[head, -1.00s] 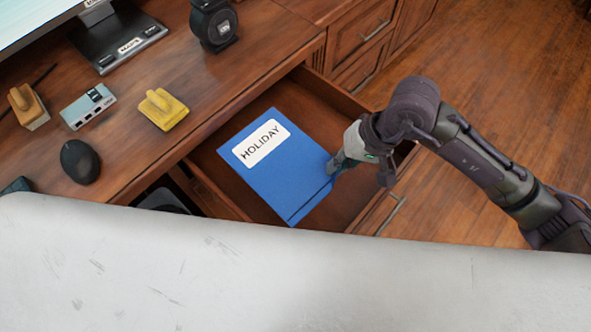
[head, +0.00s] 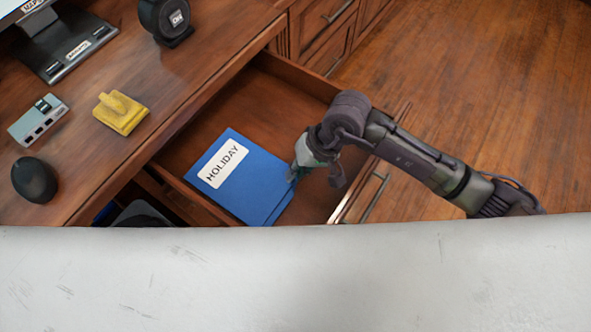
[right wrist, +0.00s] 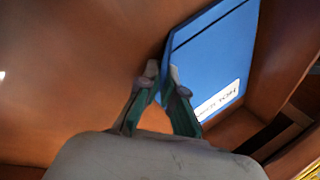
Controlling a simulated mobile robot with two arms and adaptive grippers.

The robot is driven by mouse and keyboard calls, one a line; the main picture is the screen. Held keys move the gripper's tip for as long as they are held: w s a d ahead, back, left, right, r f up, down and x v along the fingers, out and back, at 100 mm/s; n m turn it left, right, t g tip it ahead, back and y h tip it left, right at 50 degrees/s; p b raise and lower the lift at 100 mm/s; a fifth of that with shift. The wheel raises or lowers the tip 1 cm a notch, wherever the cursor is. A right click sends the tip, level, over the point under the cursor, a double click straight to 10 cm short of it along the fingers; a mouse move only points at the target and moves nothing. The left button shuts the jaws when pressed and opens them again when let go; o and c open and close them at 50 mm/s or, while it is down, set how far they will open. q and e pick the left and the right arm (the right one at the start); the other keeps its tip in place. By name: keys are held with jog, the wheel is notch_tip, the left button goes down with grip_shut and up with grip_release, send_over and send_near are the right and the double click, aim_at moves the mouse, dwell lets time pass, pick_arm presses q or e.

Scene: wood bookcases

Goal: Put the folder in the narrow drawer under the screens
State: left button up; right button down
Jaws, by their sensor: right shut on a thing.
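The blue folder (head: 258,180) has a white HOLIDAY label. In the head view it is within the outline of the open wooden drawer (head: 238,108), in the half nearer me. My right gripper (head: 296,172) is shut on the folder's right edge. The right wrist view shows both fingertips (right wrist: 163,75) at the edge of the folder (right wrist: 210,50), with the drawer's brown inside around it. I cannot tell whether the folder touches the drawer floor. My left gripper is not in view.
On the desk at left are a monitor stand (head: 65,45), a black round device (head: 165,18), a yellow block (head: 120,113), a grey-blue box (head: 38,120) and a dark mouse (head: 34,179). Wood floor (head: 480,90) lies open at right.

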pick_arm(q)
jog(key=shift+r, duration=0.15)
pick_arm(e)
jog(key=shift+f, duration=0.1)
jog(key=c, duration=1.6)
grip_release()
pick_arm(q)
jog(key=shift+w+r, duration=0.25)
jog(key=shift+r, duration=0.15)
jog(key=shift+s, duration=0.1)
